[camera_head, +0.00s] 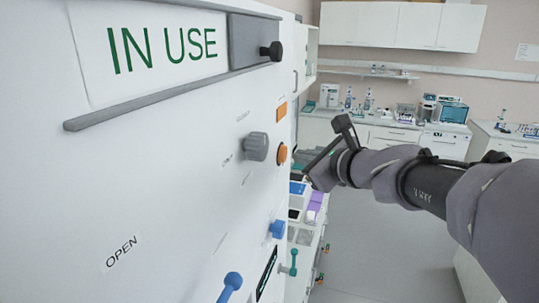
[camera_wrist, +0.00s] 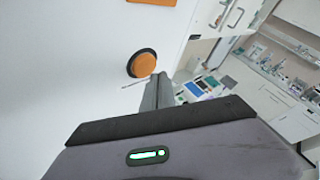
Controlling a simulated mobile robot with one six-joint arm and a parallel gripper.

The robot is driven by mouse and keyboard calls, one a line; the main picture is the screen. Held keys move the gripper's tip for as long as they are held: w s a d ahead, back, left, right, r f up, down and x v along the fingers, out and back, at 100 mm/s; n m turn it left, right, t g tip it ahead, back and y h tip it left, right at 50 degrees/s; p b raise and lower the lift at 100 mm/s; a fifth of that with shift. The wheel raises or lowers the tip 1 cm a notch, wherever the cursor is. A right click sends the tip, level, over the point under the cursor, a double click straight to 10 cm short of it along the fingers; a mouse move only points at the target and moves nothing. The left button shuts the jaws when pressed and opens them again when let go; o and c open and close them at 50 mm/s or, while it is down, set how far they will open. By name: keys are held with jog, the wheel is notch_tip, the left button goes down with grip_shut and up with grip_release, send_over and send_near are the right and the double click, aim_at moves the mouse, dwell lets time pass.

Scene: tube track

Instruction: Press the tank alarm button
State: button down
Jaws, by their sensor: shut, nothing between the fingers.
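A round orange button (camera_head: 282,153) in a dark collar sits on the white panel, near its right edge in the head view. Its label is too small to read, so I cannot confirm that it is the tank alarm button. It also shows in the wrist view (camera_wrist: 144,65), above and left of my fingertips. My gripper (camera_head: 304,155) is shut and empty, just right of the orange button in the head view. In the wrist view my gripper (camera_wrist: 161,82) appears close to the panel, with a small gap in the picture between fingers and button.
An orange plate (camera_head: 282,111) is above the button. A grey knob (camera_head: 256,147), a blue knob (camera_head: 278,229), a blue lever (camera_head: 231,284) and a teal lever (camera_head: 292,263) stick out nearby. An "IN USE" sign (camera_head: 150,45) is above. Open floor (camera_head: 380,240) lies right.

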jog(key=d, duration=0.1)
jog(key=s+d, duration=0.1)
jog(key=d, duration=0.1)
jog(key=s+d, duration=0.1)
jog(key=shift+d, duration=0.3)
